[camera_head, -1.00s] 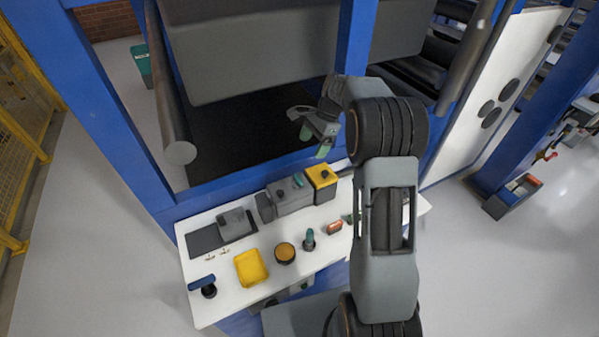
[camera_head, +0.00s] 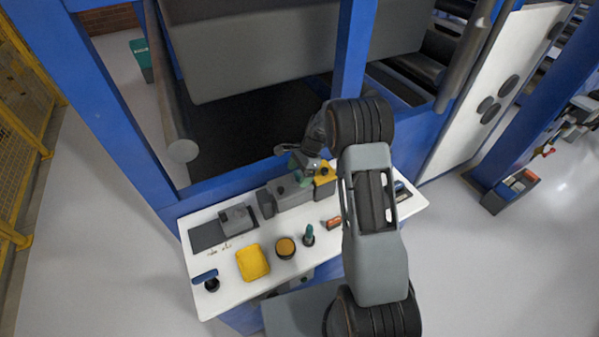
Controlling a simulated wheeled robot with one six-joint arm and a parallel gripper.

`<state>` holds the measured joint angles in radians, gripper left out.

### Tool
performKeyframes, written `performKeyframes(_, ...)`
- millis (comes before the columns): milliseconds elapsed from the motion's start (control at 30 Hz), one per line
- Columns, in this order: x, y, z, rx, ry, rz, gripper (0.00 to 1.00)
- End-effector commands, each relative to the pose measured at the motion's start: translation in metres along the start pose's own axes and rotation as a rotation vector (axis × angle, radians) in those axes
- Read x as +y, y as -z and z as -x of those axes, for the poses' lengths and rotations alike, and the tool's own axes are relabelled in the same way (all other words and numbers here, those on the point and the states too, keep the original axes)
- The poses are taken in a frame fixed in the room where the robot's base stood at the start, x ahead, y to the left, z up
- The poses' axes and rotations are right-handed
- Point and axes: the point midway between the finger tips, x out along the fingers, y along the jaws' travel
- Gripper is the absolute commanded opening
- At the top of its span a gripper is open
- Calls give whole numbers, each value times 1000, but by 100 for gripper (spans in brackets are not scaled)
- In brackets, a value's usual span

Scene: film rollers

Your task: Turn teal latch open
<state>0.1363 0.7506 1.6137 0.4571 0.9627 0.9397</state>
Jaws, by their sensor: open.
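The teal latch is hidden now behind my gripper, on top of the grey box (camera_head: 287,195) at the back edge of the white bench. My gripper (camera_head: 299,173) is right over the right part of that box, pointing down, with its green fingertips apart. I cannot tell whether the fingertips touch the latch or stand around it. A yellow block (camera_head: 325,180) with a dark knob adjoins the grey box on the right and is partly covered by my gripper.
On the white bench (camera_head: 215,296) are a grey block on a dark plate (camera_head: 237,219), a yellow tray (camera_head: 252,262), a round orange-topped pot (camera_head: 286,247), a teal-handled tool (camera_head: 308,235) and a reddish block (camera_head: 333,223). A blue post (camera_head: 352,60) rises behind my arm.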

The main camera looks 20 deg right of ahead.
Motion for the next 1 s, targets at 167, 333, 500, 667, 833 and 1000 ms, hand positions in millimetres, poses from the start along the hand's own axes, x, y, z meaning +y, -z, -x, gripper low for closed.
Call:
performKeyframes(167,0,0,-4,0,-1,1,83)
performKeyframes(333,0,0,-4,0,-1,1,83)
performKeyframes(500,0,0,-3,0,-1,1,69)
performKeyframes(667,0,0,-3,0,0,1,53)
performKeyframes(833,0,0,-3,0,0,1,37)
performKeyframes(1000,0,1,-2,1,-1,5,34)
